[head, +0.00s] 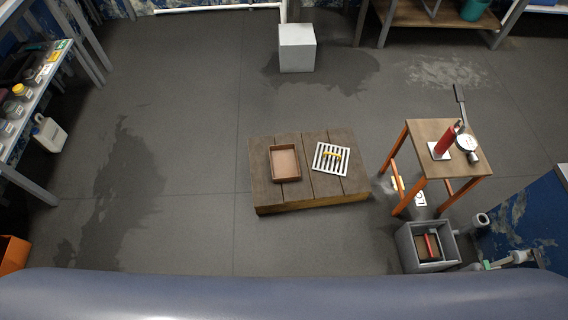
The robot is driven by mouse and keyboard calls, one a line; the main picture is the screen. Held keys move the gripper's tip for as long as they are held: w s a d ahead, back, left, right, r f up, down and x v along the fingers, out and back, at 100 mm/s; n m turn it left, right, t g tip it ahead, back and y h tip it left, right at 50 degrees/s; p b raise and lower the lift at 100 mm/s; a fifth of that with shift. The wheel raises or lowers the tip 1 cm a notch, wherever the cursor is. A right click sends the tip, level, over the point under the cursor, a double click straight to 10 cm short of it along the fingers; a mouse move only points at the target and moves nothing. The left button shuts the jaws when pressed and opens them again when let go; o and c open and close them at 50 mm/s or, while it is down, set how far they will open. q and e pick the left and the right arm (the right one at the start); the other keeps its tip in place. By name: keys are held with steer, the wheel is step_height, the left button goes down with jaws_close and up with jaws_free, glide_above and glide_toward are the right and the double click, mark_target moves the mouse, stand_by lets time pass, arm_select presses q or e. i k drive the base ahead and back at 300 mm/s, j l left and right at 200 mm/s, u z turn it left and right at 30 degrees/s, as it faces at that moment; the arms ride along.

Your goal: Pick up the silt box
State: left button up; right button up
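A square grey open-topped box (405,248) stands on the floor at the lower right. Inside it sits a small dark brown box with a red bar across it (432,246), which looks like the silt box. A shallow open brown tray (285,163) lies on the left part of a low wooden platform (310,196); it looks empty. Neither of my grippers shows in the head view.
A small wooden table with orange legs (424,133) stands behind the grey box, bearing a red cylinder (447,140) and a round gauge (467,147). Pipes and a blue panel (530,222) flank the grey box. A pale block (297,48) stands farther back. Floor left of the platform is clear.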

mark_target(428, 247)
steer(key=z, duration=1.85)
